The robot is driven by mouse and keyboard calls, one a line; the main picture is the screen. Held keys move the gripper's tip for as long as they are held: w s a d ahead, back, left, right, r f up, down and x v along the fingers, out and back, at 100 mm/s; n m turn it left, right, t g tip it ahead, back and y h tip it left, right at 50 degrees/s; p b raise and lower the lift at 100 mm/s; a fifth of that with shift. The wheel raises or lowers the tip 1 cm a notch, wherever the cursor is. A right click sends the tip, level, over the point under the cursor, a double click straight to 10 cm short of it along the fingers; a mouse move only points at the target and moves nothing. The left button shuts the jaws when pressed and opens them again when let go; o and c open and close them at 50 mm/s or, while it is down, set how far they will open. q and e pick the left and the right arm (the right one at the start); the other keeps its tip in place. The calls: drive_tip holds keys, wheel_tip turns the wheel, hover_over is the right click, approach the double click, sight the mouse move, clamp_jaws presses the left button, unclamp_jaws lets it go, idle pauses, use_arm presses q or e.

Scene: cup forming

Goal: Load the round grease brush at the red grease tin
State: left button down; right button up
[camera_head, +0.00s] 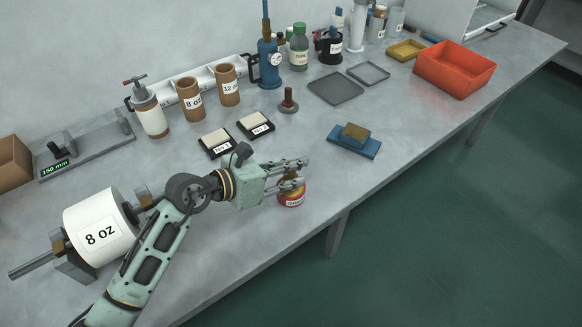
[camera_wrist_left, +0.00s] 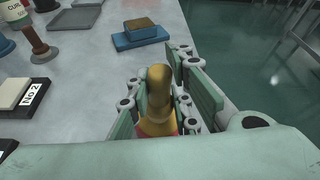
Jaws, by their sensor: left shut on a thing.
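The red grease tin (camera_head: 292,200) with a white label stands on the bench near its front edge. My left gripper (camera_head: 302,173) is directly over the tin and is shut on the round grease brush, whose rounded golden-brown handle (camera_wrist_left: 159,88) stands between the fingers in the wrist view. A little red and yellow shows below the handle there. The brush's lower end is hidden, so I cannot tell whether the bristles touch the grease. My right gripper is not in view.
Two pads (camera_head: 217,143) with number labels lie left of the gripper. A blue tray with a brown block (camera_head: 355,132) lies to the right. A large "8 oz" roll (camera_head: 101,226) stands at the left. The bench between tin and blue tray is clear.

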use_arm(q)
drive_tip(key=shift+r+p, duration=2.3)
drive_tip(key=shift+r, duration=0.6)
